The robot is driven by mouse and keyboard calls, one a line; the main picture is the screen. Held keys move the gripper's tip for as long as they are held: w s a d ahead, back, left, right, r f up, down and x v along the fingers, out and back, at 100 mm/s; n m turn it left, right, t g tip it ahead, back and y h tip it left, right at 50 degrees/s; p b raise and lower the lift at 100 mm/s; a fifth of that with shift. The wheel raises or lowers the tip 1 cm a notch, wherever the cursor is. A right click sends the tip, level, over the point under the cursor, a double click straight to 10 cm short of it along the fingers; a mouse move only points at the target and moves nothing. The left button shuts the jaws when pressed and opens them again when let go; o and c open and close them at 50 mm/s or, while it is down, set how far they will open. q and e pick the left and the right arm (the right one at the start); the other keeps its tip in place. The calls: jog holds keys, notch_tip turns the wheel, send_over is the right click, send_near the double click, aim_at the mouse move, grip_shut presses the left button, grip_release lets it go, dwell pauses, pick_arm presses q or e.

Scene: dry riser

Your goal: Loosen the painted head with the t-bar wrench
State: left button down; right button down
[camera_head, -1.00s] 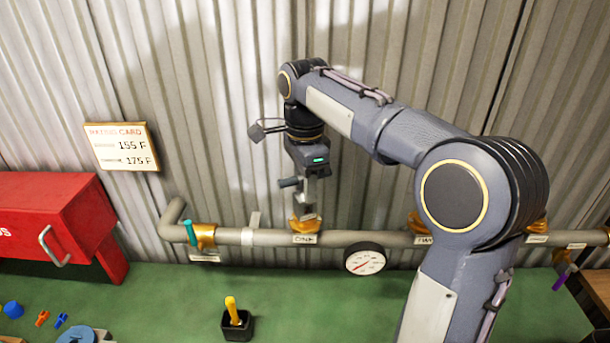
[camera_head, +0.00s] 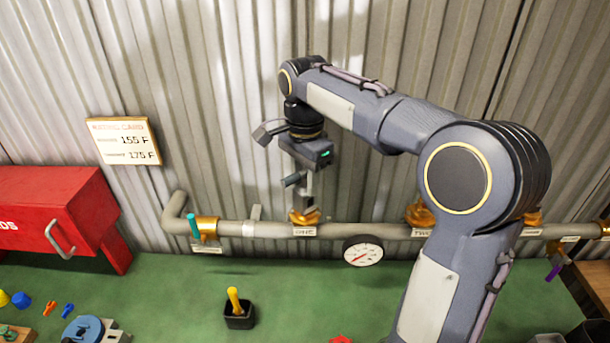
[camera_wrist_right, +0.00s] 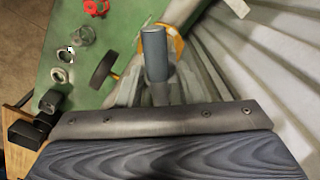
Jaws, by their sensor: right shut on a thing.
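My right gripper (camera_head: 303,190) points down over the brass fitting (camera_head: 304,216) tagged ONE on the grey pipe. It is shut on the t-bar wrench, whose grey bar end (camera_head: 291,181) sticks out to the left of the fingers. In the right wrist view the bar shows as a blue-grey cylinder (camera_wrist_right: 154,55) in front of a brass ring (camera_wrist_right: 172,47). The wrench's lower end meets the top of the fitting. A painted head there is hidden, and I cannot tell how far the wrench is seated. My left gripper is out of view.
The grey pipe (camera_head: 270,230) runs along the corrugated wall, with a round gauge (camera_head: 362,251) and more brass fittings. A red box (camera_head: 55,215) stands at the left. A black cup (camera_head: 239,318) with a yellow-handled tool stands on the green bench (camera_head: 180,285).

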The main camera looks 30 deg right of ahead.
aim_at(305, 169)
jog(key=shift+r, duration=0.15)
jog(key=shift+r+p, duration=1.25)
jog(key=shift+r, duration=1.35)
jog(key=shift+r, duration=2)
